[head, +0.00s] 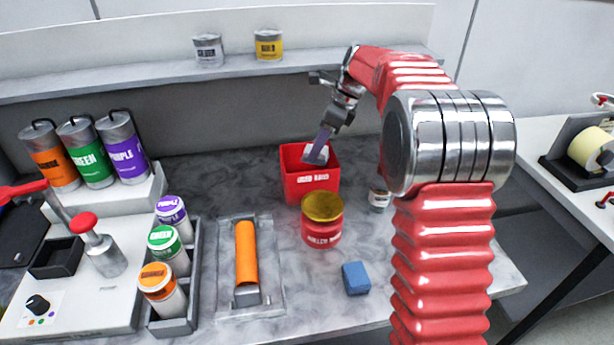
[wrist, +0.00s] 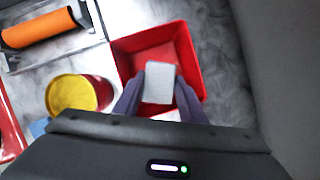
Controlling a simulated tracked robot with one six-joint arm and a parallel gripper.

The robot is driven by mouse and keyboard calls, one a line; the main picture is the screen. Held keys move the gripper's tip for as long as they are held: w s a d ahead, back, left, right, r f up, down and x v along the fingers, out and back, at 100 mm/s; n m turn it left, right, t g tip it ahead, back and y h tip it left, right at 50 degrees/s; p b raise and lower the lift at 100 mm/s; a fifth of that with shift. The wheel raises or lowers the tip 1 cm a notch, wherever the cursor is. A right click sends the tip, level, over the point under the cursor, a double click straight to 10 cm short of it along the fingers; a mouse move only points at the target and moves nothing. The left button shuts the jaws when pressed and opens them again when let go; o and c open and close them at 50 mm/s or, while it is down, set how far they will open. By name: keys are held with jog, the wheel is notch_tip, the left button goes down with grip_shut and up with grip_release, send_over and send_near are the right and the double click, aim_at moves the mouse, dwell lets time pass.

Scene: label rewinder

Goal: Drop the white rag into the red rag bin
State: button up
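The red rag bin (head: 311,184) stands on the grey marbled bench, with its open top facing up. My gripper (head: 318,152) points down at the bin's mouth. The white rag (head: 314,153) is between its fingers, at about the height of the bin's rim. In the wrist view the rag (wrist: 160,82) is a pale block pinched between the two purple fingers, with the red bin (wrist: 188,38) around and below it. Part of the rag is hidden by a finger in the head view. I cannot tell whether it touches the bin floor.
A red jar with a yellow lid (head: 322,218) stands just in front of the bin. A small pale-lidded jar (head: 379,199) is to its right. A blue block (head: 356,278) and an orange roller in a tray (head: 246,255) lie nearer. A shelf (head: 150,72) runs behind.

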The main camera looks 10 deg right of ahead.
jog(key=o, duration=0.5)
jog(key=shift+r, duration=0.1)
jog(key=v, duration=1.3)
jog(key=shift+s+d+r, duration=0.1)
jog(key=shift+d+r, duration=0.1)
dwell(0.4)
